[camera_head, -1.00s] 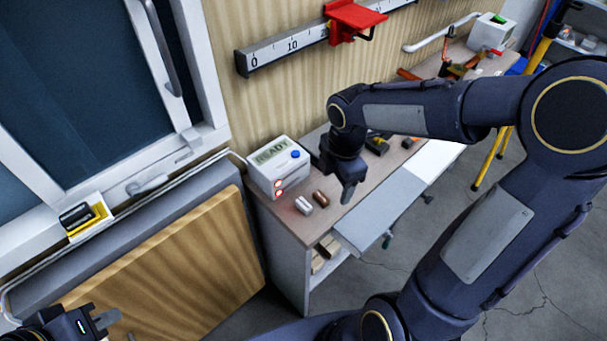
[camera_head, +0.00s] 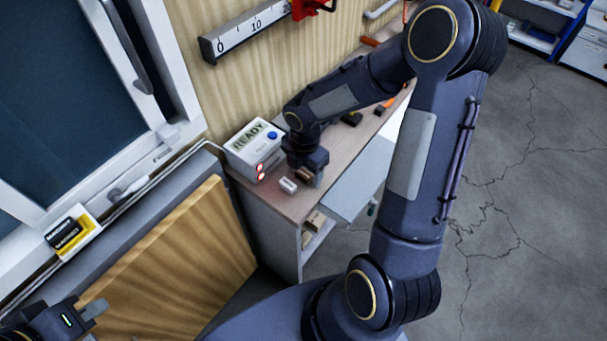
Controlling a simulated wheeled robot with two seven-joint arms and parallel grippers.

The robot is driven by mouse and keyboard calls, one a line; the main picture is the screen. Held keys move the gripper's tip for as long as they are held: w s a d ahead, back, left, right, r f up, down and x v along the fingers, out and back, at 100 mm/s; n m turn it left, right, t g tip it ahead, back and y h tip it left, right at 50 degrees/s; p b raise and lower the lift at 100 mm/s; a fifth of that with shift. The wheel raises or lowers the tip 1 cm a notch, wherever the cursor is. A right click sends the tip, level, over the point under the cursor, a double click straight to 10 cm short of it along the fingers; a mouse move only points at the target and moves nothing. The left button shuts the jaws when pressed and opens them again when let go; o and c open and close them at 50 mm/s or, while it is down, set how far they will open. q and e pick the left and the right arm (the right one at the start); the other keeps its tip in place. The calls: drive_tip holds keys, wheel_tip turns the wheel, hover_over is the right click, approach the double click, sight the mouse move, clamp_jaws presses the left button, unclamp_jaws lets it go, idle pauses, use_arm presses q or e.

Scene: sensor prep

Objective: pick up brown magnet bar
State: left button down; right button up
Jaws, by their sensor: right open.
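The brown magnet bar (camera_head: 303,174) lies on the bench top, largely hidden by my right gripper; only a small brown part shows. My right gripper (camera_head: 311,176) points down over it, open, with its fingers low beside the bar. I cannot tell whether the fingers touch it. A white bar (camera_head: 288,185) lies just left of it, clear of the gripper. My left gripper (camera_head: 96,309) is at the lower left, far from the bench; its finger gap cannot be made out.
A white box with a READY display (camera_head: 254,148) and a blue button stands close left of my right gripper. Dark and orange tools (camera_head: 353,118) lie further back on the bench (camera_head: 292,206). A wooden panel (camera_head: 165,262) leans in front of the window wall.

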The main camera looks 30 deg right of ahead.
drive_tip(key=shift+c, duration=0.3)
drive_tip(key=c, duration=1)
